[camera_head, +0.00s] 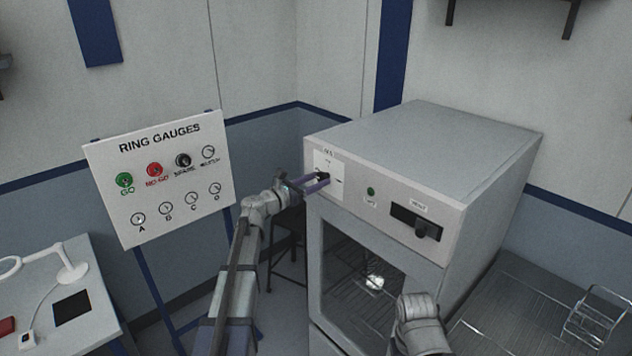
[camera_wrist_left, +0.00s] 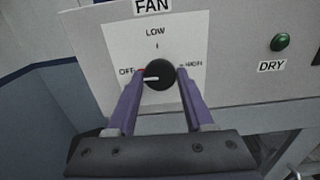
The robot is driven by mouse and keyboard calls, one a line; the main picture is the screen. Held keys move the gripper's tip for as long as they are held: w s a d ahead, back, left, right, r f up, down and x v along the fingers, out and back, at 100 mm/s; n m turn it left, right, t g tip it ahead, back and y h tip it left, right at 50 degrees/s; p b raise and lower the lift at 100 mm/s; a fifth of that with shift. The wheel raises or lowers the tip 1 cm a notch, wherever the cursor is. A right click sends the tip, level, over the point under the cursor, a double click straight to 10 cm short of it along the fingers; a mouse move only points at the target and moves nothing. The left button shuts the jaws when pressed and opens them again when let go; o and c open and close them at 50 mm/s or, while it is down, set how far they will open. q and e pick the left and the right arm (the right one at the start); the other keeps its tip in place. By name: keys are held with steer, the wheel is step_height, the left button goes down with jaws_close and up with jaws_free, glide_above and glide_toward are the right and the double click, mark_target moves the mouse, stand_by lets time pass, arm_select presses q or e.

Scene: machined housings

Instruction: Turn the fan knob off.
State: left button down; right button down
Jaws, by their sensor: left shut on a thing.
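The fan knob (camera_wrist_left: 159,74) is round and dark on a white plate (camera_wrist_left: 185,35) marked FAN, with OFF at left, LOW at top and HIGH at right. Its white pointer mark points left, towards the OFF label. In the head view the knob (camera_head: 322,177) is on the upper left of the grey cabinet's front. My left gripper (camera_wrist_left: 160,76) has its purple fingers on both sides of the knob and is shut on it; it also shows in the head view (camera_head: 318,183). A right arm link shows at the bottom, but its gripper is not visible.
A RING GAUGES board (camera_head: 160,200) stands left of my left arm. A metal bench (camera_head: 530,310) is at right.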

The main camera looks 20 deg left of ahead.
arm_select(q)
steer(key=shift+n, duration=0.3)
steer(key=shift+c, duration=1.5)
jaws_free()
steer(key=shift+s, duration=0.1)
steer(key=v, duration=0.7)
steer(key=shift+s+a, duration=0.2)
steer(key=shift+s, duration=0.1)
